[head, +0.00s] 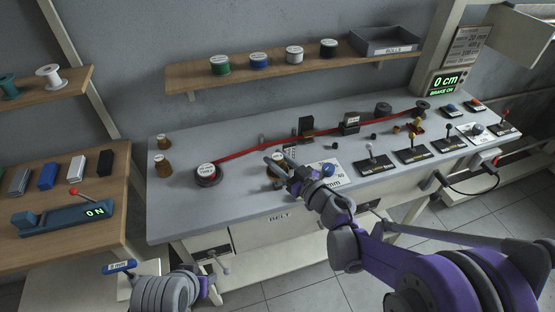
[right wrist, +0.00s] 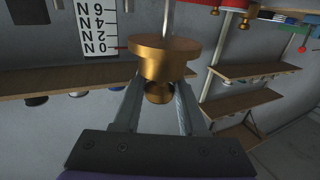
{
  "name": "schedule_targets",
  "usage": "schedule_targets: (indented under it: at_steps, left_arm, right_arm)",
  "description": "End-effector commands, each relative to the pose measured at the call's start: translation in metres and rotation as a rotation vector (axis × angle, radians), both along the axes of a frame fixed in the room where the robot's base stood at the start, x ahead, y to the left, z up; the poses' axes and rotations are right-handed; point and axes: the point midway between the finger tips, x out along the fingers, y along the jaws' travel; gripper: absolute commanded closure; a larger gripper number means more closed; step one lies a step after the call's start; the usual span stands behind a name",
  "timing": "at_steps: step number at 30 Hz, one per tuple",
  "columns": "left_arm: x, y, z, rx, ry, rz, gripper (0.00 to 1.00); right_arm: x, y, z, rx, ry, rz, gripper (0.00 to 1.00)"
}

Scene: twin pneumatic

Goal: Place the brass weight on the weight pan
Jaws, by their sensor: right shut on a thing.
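My right gripper (right wrist: 158,90) is shut on the knob of a brass weight (right wrist: 165,60) in the right wrist view. The weight's wide round body lies beyond the fingertips. Two brass pieces with knobs, one at the back (head: 162,142) and one nearer (head: 163,162), stand at the bench's left end. I cannot pick out the weight pan with certainty.
A red strip (head: 250,150) runs along the bench (head: 180,215) from a red, white-topped round piece (head: 207,174). Black switch blocks with levers (head: 412,155) stand at right. In the upside-down wrist view a numbered scale (right wrist: 97,22) and pale rod (right wrist: 168,18) show near the weight.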

Motion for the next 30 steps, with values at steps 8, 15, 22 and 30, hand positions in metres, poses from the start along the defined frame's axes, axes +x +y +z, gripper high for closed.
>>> schedule_targets:
  at_steps: [8,15,22,30]
  left_arm:
    - [0.0,0.0,0.0,0.0,0.0,0.0,0.5]
    - [0.001,0.0,0.002,0.0,-0.001,0.0,0.5]
    - [-0.002,0.0,-0.006,0.0,0.003,0.0,0.5]
    - [-0.004,0.0,-0.016,0.0,0.008,0.0,0.5]
  right_arm:
    - [0.0,0.0,0.0,0.0,0.0,0.0,0.29]
    - [0.0,0.0,0.002,0.0,0.0,0.0,0.29]
    - [-0.024,-0.021,0.001,-0.001,0.002,-0.003,0.29]
    - [-0.068,-0.059,0.001,-0.001,0.001,-0.004,0.29]
